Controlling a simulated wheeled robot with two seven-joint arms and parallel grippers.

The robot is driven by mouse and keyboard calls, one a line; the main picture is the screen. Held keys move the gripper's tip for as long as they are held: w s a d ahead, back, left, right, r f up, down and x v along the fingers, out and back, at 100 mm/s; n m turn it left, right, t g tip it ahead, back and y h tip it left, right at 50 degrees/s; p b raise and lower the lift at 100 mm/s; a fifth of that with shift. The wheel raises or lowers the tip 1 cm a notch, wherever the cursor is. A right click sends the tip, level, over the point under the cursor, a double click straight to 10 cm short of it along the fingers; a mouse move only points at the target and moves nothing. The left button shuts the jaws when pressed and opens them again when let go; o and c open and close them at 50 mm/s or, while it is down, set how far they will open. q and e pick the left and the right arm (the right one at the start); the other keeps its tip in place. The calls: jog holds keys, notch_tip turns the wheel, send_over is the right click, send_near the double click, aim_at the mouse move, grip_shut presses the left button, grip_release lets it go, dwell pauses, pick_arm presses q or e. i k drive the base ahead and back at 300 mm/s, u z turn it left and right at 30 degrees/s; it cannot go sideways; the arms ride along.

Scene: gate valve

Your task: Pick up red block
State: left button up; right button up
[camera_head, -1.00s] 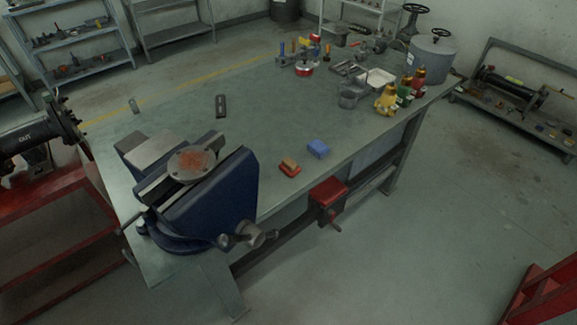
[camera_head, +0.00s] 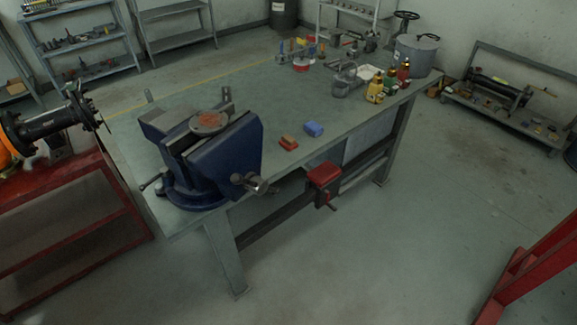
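A small red block (camera_head: 288,143) with a tan-brown top lies on the green-grey workbench (camera_head: 185,98), near its front edge. A blue block (camera_head: 313,129) lies just to its right, a little apart. A large blue vise (camera_head: 222,160) stands to its left on the bench, with a round rusty-topped disc (camera_head: 208,122) on it. Neither of my grippers is in view.
A red vise-like fixture (camera_head: 324,175) sticks out from the bench's front edge. Yellow, green and red bottles (camera_head: 375,90) and a grey pot (camera_head: 416,54) stand at the far right end. Red frames stand at left and lower right. Open floor lies in front.

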aim_at(287, 142)
jog(key=u, duration=0.25)
jog(key=k, duration=0.4)
jog(key=z, duration=1.45)
jog(key=i, duration=1.75)
jog(key=u, duration=1)
jog(key=i, duration=1)
jog(key=u, duration=1.1)
